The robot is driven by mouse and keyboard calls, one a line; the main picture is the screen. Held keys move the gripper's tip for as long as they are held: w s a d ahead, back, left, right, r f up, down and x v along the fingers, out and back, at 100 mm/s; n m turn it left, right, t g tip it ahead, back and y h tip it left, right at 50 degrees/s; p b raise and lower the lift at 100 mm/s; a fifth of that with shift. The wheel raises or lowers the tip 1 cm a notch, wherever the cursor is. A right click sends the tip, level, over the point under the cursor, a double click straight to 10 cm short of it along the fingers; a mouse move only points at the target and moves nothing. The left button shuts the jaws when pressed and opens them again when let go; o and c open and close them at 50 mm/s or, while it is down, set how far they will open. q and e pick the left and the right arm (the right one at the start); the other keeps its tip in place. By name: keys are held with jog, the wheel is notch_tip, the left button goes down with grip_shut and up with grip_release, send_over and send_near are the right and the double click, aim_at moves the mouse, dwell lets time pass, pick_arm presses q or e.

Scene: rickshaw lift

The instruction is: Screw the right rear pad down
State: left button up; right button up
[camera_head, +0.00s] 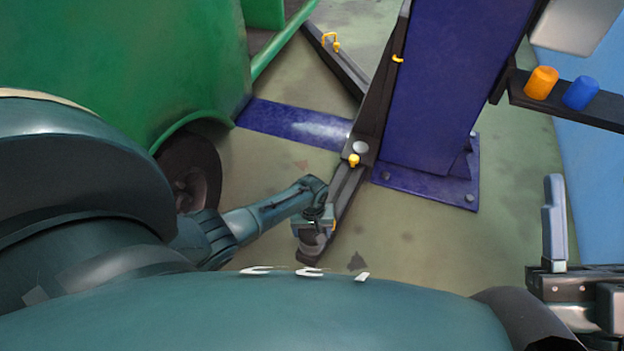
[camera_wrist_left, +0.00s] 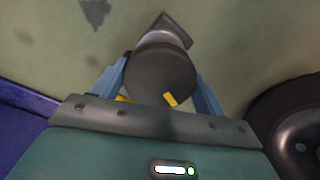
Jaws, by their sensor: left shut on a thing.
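The right rear pad (camera_wrist_left: 158,78) is a dark round disc with a yellow mark, at the end of a dark lift arm (camera_head: 346,188). In the left wrist view it sits between the two blue fingers of my left gripper, which is shut on it. In the head view my left gripper (camera_head: 314,226) is at the near end of the lift arm, and the pad (camera_head: 311,250) is partly hidden by it. The pad's thread and height are hidden. My right gripper (camera_head: 554,222) is at the right edge, partly cut off, away from the pad.
A green vehicle (camera_head: 120,55) with a dark wheel (camera_head: 190,172) stands at the left. A blue lift post (camera_head: 440,80) rises behind the arm. A dark shelf (camera_head: 565,103) holds an orange cup (camera_head: 541,82) and a blue cup (camera_head: 580,93). Floor right of the pad is clear.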

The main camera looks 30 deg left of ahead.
pick_arm(q)
jog(key=m+p, duration=0.1)
jog(key=m, duration=0.1)
jog(key=shift+r+m, duration=0.1)
jog(key=shift+m, duration=0.2)
jog(key=m, duration=0.3)
jog(key=shift+m+p, duration=0.3)
jog(key=m, duration=0.3)
jog(key=shift+w+m, duration=0.1)
jog(key=shift+m, duration=0.2)
jog(key=m, duration=0.3)
jog(key=shift+w+m, duration=0.1)
jog(key=shift+m, duration=0.2)
pick_arm(e)
jog(key=f+m+h, duration=0.2)
jog(key=shift+a+f+m+h, duration=0.2)
jog(key=shift+f+m+h, duration=0.2)
pick_arm(q)
jog(key=shift+w+r+m, duration=0.1)
jog(key=shift+m, duration=0.2)
pick_arm(e)
jog(key=shift+f, duration=0.1)
pick_arm(q)
jog(key=o, duration=1)
jog(key=shift+s, duration=0.2)
